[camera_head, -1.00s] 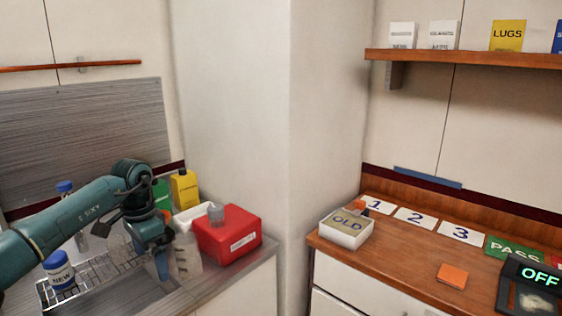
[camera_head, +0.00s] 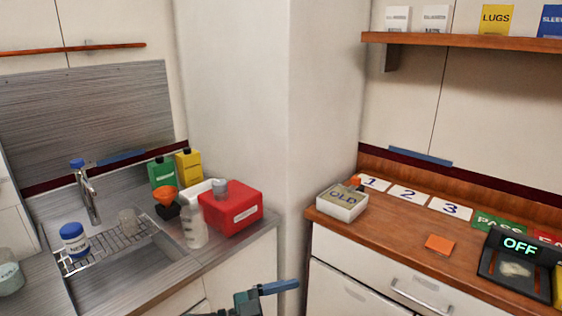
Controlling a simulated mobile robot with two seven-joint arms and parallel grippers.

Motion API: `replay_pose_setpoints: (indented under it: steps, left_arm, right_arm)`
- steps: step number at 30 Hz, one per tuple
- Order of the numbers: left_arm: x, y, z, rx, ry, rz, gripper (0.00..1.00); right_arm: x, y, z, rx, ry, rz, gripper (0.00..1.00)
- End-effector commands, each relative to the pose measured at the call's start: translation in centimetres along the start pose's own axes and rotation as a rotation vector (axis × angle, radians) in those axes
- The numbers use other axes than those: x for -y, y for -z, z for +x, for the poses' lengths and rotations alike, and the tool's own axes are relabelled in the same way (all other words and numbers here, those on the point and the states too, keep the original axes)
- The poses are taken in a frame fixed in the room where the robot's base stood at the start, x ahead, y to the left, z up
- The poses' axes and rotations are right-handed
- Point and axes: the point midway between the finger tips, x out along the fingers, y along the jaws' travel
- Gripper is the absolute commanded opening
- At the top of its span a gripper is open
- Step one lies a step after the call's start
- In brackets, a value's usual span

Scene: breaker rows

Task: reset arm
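My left gripper (camera_head: 264,296) shows only in part at the bottom edge, low in front of the left counter. It is a teal wrist with a blue finger-like part pointing right; I cannot tell whether it is open or shut. Nothing held can be made out. The rest of that arm is out of view. My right gripper is not in view.
On the left counter stand a NEW jar (camera_head: 74,239) on a wire rack, a glass beaker (camera_head: 128,222), an orange funnel (camera_head: 165,195), a clear bottle (camera_head: 193,226) and a red box (camera_head: 233,210). The right counter holds an OLD box (camera_head: 342,204), an orange square (camera_head: 440,244) and an OFF device (camera_head: 519,246).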

Motion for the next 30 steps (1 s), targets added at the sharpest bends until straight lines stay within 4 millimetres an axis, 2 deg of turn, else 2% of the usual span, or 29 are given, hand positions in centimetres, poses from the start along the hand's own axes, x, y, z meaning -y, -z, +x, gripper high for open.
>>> replay_pose_setpoints:
  steps: [2, 5, 9, 11, 15, 18, 21, 23, 29, 30]
  left_arm:
    - [-0.5, 0.0, -1.0, -0.098, 0.185, -0.016, 0.99]
    - [-0.2, -1.1, -3.6, -0.123, 0.443, -0.037, 0.99]
    - [-1.1, -5.0, -9.2, 0.008, 0.77, -0.11, 0.99]
    - [-2.4, -7.1, -11.8, 0.109, 0.874, -0.153, 0.99]
    - [-6.7, -11.6, -17.1, 0.366, 1.0, -0.259, 0.99]
    - [-9.7, -13.5, -19.5, 0.506, 1.015, -0.318, 0.99]
    - [-11.6, -14.5, -20.8, 0.588, 1.008, -0.351, 0.99]
    - [-12.2, -14.8, -21.1, 0.613, 1.003, -0.359, 0.99]
    - [-12.4, -14.9, -21.2, 0.625, 0.999, -0.362, 0.99]
    - [-12.4, -14.9, -21.2, 0.624, 0.999, -0.361, 0.96]
  right_arm:
    - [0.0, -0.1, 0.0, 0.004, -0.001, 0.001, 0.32]
    - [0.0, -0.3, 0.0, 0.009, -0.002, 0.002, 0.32]
    - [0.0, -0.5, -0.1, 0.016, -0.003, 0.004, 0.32]
    - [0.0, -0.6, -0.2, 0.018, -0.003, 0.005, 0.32]
    - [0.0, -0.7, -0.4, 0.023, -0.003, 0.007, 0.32]
    - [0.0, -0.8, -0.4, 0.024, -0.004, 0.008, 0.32]
    - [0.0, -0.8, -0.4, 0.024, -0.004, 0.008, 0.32]
    - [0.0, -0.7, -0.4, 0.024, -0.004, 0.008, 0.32]
    - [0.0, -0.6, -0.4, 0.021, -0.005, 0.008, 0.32]
    - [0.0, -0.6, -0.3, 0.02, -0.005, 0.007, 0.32]
